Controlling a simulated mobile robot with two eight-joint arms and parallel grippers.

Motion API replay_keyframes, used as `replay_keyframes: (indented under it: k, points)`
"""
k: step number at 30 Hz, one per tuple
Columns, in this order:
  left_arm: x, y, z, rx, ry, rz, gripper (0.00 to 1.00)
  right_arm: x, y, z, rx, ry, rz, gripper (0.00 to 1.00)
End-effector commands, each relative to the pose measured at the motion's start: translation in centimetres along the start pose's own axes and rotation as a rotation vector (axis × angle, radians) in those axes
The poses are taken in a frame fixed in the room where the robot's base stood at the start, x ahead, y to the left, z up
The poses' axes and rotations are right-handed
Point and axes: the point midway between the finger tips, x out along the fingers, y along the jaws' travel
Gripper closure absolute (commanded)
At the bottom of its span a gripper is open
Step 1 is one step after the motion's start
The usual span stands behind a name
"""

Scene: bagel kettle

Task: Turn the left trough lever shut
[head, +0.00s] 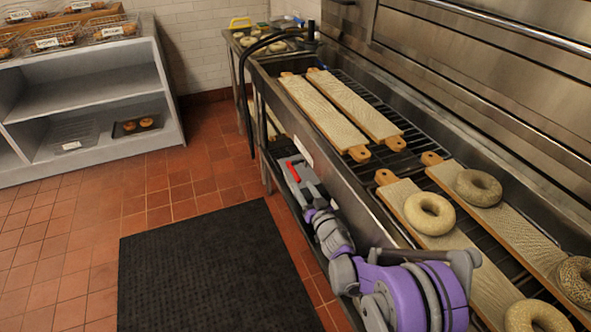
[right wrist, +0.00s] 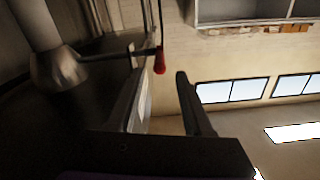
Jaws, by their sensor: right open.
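A lever with a red grip (head: 293,171) shows at the trough's front side in the head view. In the right wrist view its red grip (right wrist: 159,60) ends a thin dark rod that runs left to a silver fitting (right wrist: 58,74). My right gripper (head: 296,164) reaches along the trough's front to the lever. In the right wrist view my right gripper (right wrist: 163,75) is open. The red grip appears at the gap between its fingertips, near the left finger; I cannot tell whether they touch. My left gripper is not in view.
The metal trough (head: 334,172) holds several long boards, some with bagels. A black hose (head: 243,80) hangs at its far end. A black mat (head: 210,272) lies on the tiled floor. A grey shelf (head: 85,100) stands at left. The floor between is clear.

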Motion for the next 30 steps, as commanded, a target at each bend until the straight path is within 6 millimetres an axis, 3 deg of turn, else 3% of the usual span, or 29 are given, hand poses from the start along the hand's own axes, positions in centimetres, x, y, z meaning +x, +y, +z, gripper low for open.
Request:
replay_keyframes:
  k: [6,12,18,26,30]
  points:
    - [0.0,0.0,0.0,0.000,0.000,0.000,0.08,4.4,0.0,0.0,0.001,-0.001,0.001,0.49]
    - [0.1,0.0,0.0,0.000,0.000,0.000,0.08,7.4,0.0,0.0,0.000,-0.001,0.000,0.49]
    - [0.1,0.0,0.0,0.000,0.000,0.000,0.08,8.6,0.0,0.0,0.001,-0.001,0.001,0.49]
    - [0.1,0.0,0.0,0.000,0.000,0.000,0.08,8.7,0.1,0.0,0.001,-0.001,0.001,0.49]
    - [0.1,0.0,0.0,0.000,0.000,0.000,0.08,8.7,0.1,0.0,0.001,-0.001,0.001,0.74]
